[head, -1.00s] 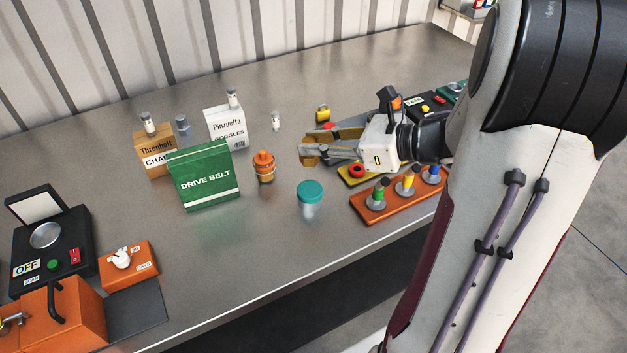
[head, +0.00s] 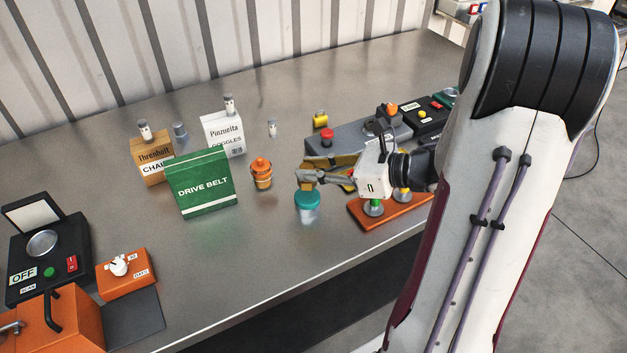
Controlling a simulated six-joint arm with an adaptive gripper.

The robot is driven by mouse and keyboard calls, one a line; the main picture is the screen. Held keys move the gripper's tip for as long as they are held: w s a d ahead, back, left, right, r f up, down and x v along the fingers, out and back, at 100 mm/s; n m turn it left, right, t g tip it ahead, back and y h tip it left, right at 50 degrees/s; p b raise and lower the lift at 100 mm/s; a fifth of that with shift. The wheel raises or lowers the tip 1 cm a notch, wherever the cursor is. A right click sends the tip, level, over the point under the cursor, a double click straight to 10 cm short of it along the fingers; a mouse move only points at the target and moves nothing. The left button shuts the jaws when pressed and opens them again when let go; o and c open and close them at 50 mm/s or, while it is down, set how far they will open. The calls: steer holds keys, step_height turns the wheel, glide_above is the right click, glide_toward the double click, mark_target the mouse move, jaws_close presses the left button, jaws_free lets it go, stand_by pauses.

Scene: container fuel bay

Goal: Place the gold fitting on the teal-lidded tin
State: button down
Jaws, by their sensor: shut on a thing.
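The teal-lidded tin (head: 307,201) stands upright on the metal bench near its front edge, with a pale body under the lid. My gripper (head: 306,178) comes in from the right, its fingertips just above and slightly behind the lid in this view. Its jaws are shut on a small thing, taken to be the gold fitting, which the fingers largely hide. I cannot tell whether it touches the lid.
An orange bottle (head: 261,173) and a green drive belt box (head: 201,182) stand to the left. An orange base with coloured pegs (head: 373,208) lies close to the right, under my gripper and wrist. A grey control block (head: 350,135) is behind. Bench in front of the box is clear.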

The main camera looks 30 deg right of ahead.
steer(key=shift+f, duration=1.95)
steer(key=shift+f, duration=0.15)
steer(key=c, duration=1.8)
jaws_free()
steer(key=shift+c, duration=0.2)
steer(key=shift+s+d+r, duration=0.3)
steer(key=v, duration=1.1)
